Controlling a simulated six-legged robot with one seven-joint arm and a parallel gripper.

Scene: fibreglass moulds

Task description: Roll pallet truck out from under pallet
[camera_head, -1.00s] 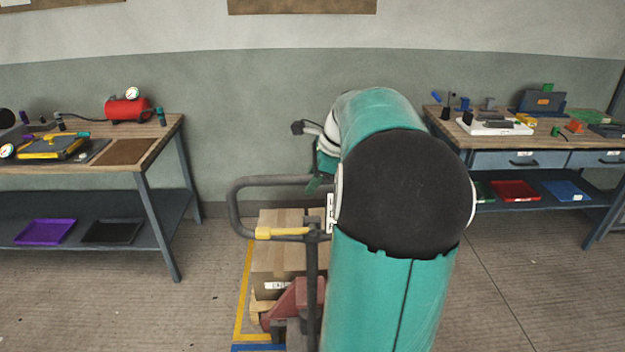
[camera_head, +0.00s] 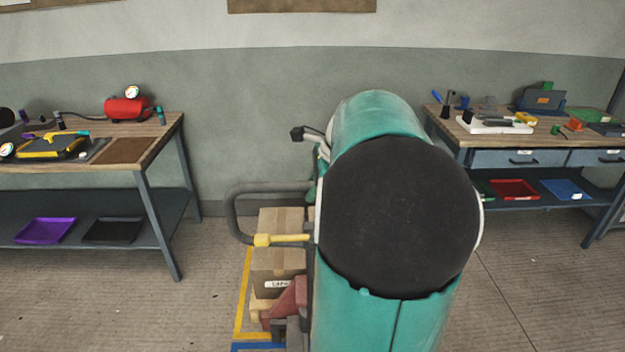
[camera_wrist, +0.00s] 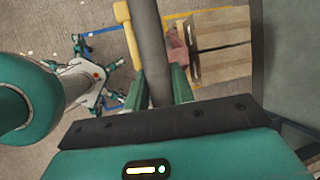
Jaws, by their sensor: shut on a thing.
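The pallet truck's dark handle loop (camera_head: 232,212) with a yellow lever (camera_head: 280,240) stands left of my arm in the head view. Its red body (camera_head: 288,302) sits low against the pallet (camera_head: 262,304), which carries cardboard boxes (camera_head: 277,265). The forks are hidden. In the wrist view, my gripper (camera_wrist: 158,88) is shut on the dark handle bar (camera_wrist: 150,45), with a green finger on each side. The red body (camera_wrist: 178,42) and the boxes (camera_wrist: 222,45) lie beyond it. In the head view my arm hides the gripper.
A workbench (camera_head: 160,150) with tools and trays stands at left, and another (camera_head: 455,140) at right, both near the wall. Yellow (camera_head: 243,295) and blue floor lines mark the pallet's bay. Bare floor (camera_head: 90,305) lies at left and right.

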